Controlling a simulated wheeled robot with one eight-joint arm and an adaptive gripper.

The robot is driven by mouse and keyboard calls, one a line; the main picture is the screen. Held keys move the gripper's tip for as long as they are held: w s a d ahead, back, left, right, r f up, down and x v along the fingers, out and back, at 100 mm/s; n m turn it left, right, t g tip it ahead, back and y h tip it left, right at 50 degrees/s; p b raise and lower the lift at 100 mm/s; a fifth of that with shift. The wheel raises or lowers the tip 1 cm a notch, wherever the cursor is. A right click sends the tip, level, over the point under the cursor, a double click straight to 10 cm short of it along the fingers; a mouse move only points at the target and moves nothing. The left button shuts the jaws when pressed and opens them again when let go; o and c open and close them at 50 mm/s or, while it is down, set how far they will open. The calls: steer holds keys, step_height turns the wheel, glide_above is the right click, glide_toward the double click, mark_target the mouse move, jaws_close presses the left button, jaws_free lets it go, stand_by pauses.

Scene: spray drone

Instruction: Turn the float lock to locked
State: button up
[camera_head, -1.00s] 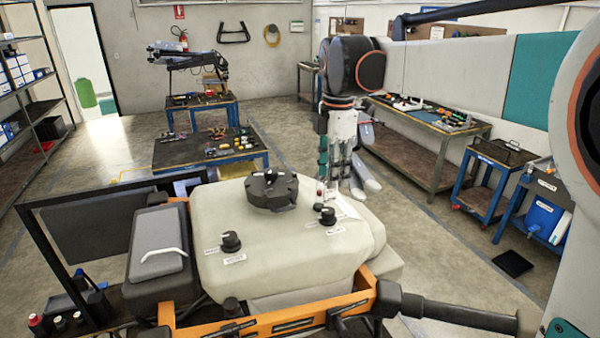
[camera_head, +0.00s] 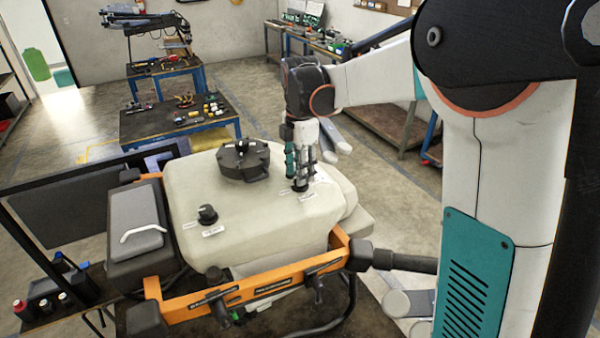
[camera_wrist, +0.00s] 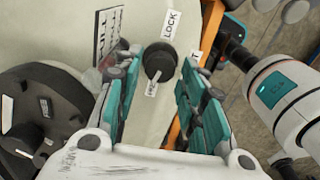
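A round black knob (camera_wrist: 160,64) stands on the pale tank of the drone, in the wrist view. A label reading LOCK (camera_wrist: 170,24) lies above it, and a white mark on the knob's lower side points down in the picture. My gripper (camera_head: 300,172) points down over this knob at the tank's right side. In the wrist view its two teal-and-grey fingers are open, one on each side of the knob, with visible gaps. I cannot tell whether the fingertips reach down around it. In the head view the fingers partly hide the knob (camera_head: 300,186).
A second black knob (camera_head: 207,214) stands on the tank's front left. A large black cap (camera_head: 243,160) sits behind my gripper's left side. An orange frame rail (camera_head: 240,288) runs along the front. Tables with tools stand behind.

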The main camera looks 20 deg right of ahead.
steer(key=shift+f, duration=1.15)
steer(key=c, duration=0.8)
steer(key=shift+o, duration=0.2)
